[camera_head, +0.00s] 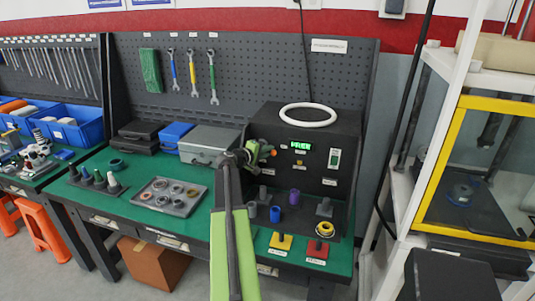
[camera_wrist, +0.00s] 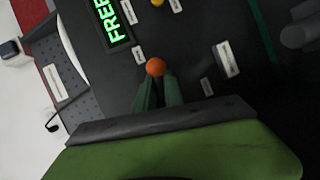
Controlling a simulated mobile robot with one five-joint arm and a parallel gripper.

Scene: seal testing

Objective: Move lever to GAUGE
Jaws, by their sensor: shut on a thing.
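The black test box (camera_head: 345,125) stands on the green bench, with a green display (camera_head: 300,146) on its front. In the wrist view the display (camera_wrist: 112,22) reads FREE. My gripper (camera_head: 262,153) is at the left part of the box front. In the wrist view its two green fingers (camera_wrist: 158,82) are closed on the lever's round orange knob (camera_wrist: 155,67). The lever's shaft is hidden behind the knob and fingers. Small white labels (camera_wrist: 207,87) sit around the knob; their text is too small to read.
A white ring (camera_head: 308,115) lies on top of the box. Grey, blue and purple cylinders (camera_head: 294,197) stand in front of it. Yellow (camera_head: 281,241) and red (camera_head: 318,249) blocks sit at the bench front. A tray of rings (camera_head: 170,196) lies left. A white-framed rack (camera_head: 437,130) stands right.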

